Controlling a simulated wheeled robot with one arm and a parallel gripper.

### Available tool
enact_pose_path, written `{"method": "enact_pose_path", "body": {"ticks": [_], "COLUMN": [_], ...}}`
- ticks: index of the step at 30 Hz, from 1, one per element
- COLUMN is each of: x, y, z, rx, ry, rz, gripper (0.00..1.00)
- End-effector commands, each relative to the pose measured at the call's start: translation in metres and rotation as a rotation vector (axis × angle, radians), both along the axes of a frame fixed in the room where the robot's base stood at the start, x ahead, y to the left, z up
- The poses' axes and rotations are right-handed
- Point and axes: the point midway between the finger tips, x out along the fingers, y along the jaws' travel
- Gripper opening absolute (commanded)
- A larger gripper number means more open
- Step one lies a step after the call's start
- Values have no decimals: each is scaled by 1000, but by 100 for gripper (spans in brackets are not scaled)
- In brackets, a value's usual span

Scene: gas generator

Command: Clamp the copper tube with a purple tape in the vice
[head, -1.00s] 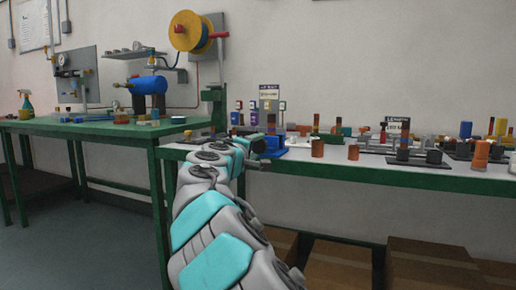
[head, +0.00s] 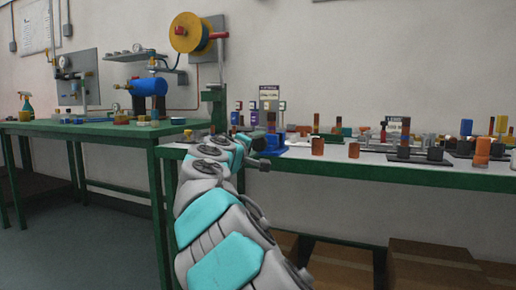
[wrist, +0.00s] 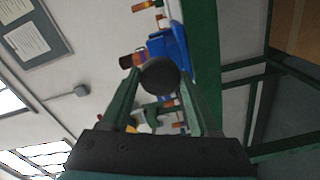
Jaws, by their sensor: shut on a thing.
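A small blue vice (head: 272,146) stands at the left end of the right-hand bench, beyond my gripper. A banded tube (head: 271,122) stands upright at it. In the wrist view the blue vice (wrist: 176,44) is above the fingers, and the banded tube (wrist: 131,60), with brown, orange and purplish bands, is to its left. I cannot tell how firmly the jaws hold the tube. My gripper (wrist: 159,92) is shut on a dark round knob (wrist: 160,75) in front of the vice. In the head view my arm partly hides the fingertips and knob.
Several upright cylinders and fixtures line the right-hand bench (head: 400,174), including an orange-brown cylinder (head: 318,146). A green post (head: 217,105) rises at its left end. A green table (head: 90,130) with a blue tank (head: 149,86) stands left. Boxes lie under the bench.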

Motion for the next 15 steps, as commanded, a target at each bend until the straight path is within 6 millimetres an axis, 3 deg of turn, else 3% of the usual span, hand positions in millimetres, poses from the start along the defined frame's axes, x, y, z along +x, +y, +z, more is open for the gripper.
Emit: {"method": "enact_pose_path", "body": {"ticks": [15], "x": [0], "y": [-1], "z": [-4], "rx": [95], "ry": [-30], "rz": [-3], "gripper": [6]}}
